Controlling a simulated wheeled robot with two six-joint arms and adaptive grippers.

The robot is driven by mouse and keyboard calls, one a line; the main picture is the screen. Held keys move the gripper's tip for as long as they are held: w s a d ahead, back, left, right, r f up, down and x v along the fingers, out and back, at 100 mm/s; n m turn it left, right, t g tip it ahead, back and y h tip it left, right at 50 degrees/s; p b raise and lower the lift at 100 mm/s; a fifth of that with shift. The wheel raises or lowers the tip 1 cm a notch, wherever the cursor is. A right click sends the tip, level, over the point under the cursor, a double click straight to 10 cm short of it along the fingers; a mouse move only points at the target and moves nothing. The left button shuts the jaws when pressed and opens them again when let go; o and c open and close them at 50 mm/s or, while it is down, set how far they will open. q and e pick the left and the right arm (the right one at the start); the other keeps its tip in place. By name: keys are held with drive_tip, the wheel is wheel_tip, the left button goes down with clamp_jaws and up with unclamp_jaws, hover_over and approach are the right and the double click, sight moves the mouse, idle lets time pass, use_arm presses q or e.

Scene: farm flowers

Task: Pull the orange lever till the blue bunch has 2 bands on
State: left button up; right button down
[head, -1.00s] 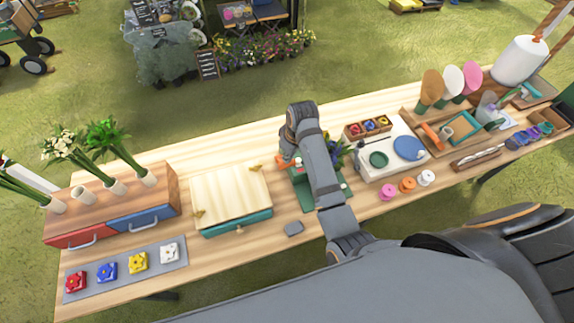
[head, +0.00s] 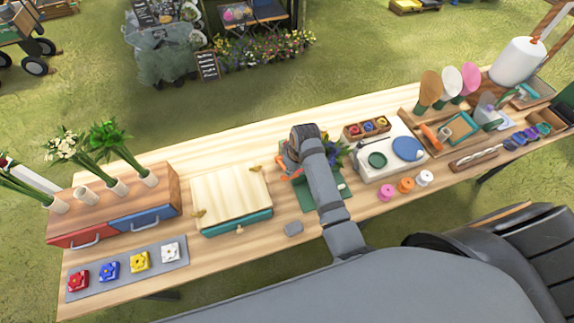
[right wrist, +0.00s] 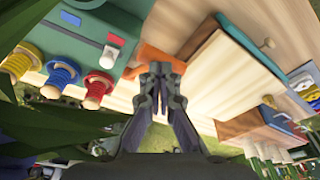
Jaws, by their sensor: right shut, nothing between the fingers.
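The orange lever (right wrist: 158,60) stands at the edge of the green banding machine (right wrist: 122,18) in the right wrist view. In the head view the lever (head: 283,163) shows just left of my right arm, and the machine's green base (head: 307,196) is partly covered by that arm. My right gripper (right wrist: 160,70) is shut and empty, its fingertips at the lever; whether they touch it I cannot tell. The bunch (head: 340,155) shows as leaves and a little blue behind my arm; its bands are hidden. My left gripper is out of view.
A white plate unit (head: 390,152) and several ribbon spools stand right.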

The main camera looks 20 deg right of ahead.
drive_tip(key=shift+f, duration=0.1)
drive_tip(key=shift+s+f, duration=0.45)
drive_tip(key=shift+f, duration=0.4)
drive_tip(key=shift+s+f, duration=0.4)
drive_tip(key=shift+f, duration=0.5)
drive_tip(key=shift+s+f, duration=0.35)
drive_tip(key=shift+f, duration=0.5)
drive_tip(key=shift+s+f, duration=0.3)
drive_tip(key=shift+f, duration=0.55)
